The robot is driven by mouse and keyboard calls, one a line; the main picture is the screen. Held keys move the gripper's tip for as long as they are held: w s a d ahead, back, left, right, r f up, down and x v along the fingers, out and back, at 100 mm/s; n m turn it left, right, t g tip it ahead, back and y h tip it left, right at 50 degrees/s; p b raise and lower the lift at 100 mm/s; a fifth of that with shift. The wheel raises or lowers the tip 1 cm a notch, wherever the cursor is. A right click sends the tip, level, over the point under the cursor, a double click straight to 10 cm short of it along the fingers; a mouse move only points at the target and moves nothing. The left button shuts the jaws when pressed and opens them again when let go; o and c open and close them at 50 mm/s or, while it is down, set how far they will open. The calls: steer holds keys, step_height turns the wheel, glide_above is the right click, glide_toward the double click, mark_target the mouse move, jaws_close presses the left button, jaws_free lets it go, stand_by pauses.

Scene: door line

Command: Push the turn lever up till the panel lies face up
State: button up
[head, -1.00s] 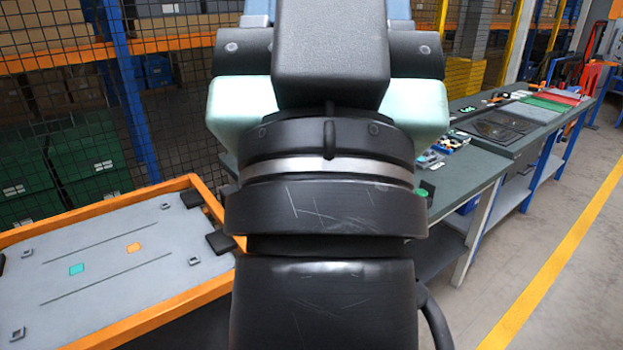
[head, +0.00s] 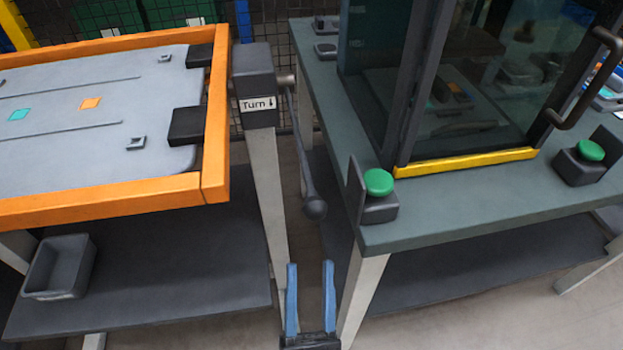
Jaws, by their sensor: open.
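The panel (head: 60,146) is a flat grey board lying in an orange frame (head: 130,192) at the left. Its upper side shows a teal square, an orange square, dark lines and small square fittings; I cannot tell which face this is. The turn lever (head: 304,160) hangs down from a shaft beside a grey post marked "Turn" and ends in a dark ball knob (head: 315,208). My gripper (head: 310,264) has two blue fingers pointing up, apart and empty. It appears just below the knob in the picture; its depth from the knob is unclear.
A green-topped table (head: 450,215) stands close on the right, leaving a narrow gap around the lever. It carries a glass enclosure (head: 400,90) and green buttons (head: 378,182). A grey bin (head: 58,267) sits on the dark shelf (head: 170,265) under the frame.

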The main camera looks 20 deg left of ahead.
mark_target(309, 183)
steer(key=p+x, duration=0.1)
steer(key=x, duration=1.2)
steer(key=shift+a+r+p, duration=0.1)
steer(key=shift+p, duration=0.3)
jaws_close()
stand_by(0.7)
